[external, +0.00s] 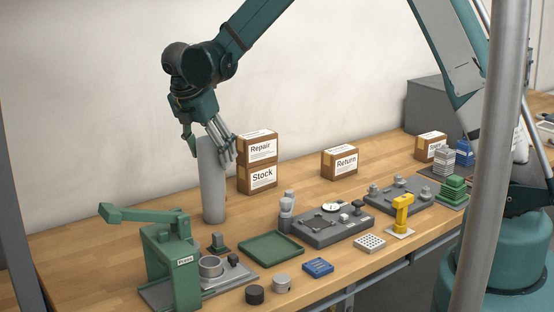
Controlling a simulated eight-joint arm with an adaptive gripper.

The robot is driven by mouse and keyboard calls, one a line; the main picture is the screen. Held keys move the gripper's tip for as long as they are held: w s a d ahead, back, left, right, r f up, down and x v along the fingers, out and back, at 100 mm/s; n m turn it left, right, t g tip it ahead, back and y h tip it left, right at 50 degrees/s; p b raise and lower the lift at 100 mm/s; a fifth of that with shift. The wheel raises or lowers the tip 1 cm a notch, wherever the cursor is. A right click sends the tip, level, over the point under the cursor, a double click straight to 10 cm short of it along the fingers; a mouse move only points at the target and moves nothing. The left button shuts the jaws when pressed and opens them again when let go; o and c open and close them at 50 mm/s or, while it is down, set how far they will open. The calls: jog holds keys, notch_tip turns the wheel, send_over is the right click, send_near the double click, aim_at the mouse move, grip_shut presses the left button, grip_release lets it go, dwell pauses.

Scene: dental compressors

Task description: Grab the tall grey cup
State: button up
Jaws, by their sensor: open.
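The tall grey cup (211,185) is a plain upright cylinder standing on the wooden bench, left of the stacked boxes. My gripper (208,140) is at its top, pointing down, with fingers on the left and right sides of the upper end. The jaws are open around the rim. I cannot tell whether any finger touches the cup. The rim is partly hidden by the fingers.
A green press (172,262) stands in front of the cup. Boxes labelled Repair (257,146) and Stock (257,178) are stacked close on the right. A green tray (270,247) and a grey tool tray (325,229) lie right. The wall is behind.

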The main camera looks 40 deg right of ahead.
dwell(0.3)
jog(key=shift+p+x, duration=0.35)
jog(key=shift+x, duration=2.25)
jog(key=shift+c, duration=0.2)
jog(key=c, duration=0.9)
